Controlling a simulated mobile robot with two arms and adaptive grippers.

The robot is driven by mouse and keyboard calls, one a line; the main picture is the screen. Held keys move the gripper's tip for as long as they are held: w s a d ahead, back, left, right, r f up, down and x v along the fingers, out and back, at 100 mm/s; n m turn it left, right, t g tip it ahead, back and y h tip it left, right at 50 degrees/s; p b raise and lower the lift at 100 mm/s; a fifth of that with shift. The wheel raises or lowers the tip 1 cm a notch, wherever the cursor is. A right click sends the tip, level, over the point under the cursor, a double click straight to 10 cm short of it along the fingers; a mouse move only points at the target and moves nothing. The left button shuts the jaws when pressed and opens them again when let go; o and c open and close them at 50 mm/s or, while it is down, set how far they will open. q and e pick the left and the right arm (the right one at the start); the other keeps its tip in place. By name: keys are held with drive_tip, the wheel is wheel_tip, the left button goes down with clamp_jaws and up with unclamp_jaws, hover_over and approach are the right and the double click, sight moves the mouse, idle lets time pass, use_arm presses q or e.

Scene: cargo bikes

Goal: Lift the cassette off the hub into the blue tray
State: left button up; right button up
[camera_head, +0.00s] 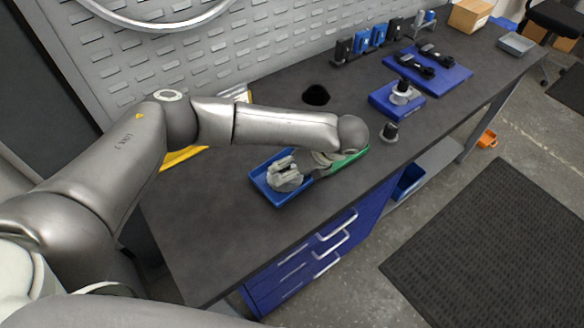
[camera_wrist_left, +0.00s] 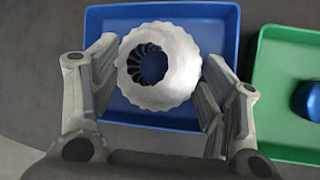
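The cassette, a silver toothed ring with a dark hollow middle (camera_wrist_left: 180,82), is over the blue tray (camera_wrist_left: 215,25) in the left wrist view. In the head view it is a grey disc (camera_head: 287,184) at the blue tray (camera_head: 272,196). My left gripper (camera_wrist_left: 161,65) has one finger on each side of the cassette, very close to its rim. I cannot tell whether the fingers press on it, or whether it rests on the tray floor. A blue stand (camera_head: 385,103) with a dark and silver upright part, perhaps the hub (camera_head: 402,86), is farther right. My right gripper is not in view.
A green tray (camera_wrist_left: 280,85) with a rounded blue object (camera_wrist_left: 308,100) is beside the blue tray. A small dark cylinder (camera_head: 391,133) stands on the bench. A blue mat (camera_head: 440,75) with black tools lies farther back. The near left bench is clear.

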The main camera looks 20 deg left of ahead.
use_arm(q)
drive_tip(key=o, duration=0.5)
drive_tip(key=shift+c, duration=0.2)
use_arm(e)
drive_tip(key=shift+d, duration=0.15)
use_arm(q)
drive_tip(key=v, duration=1.2)
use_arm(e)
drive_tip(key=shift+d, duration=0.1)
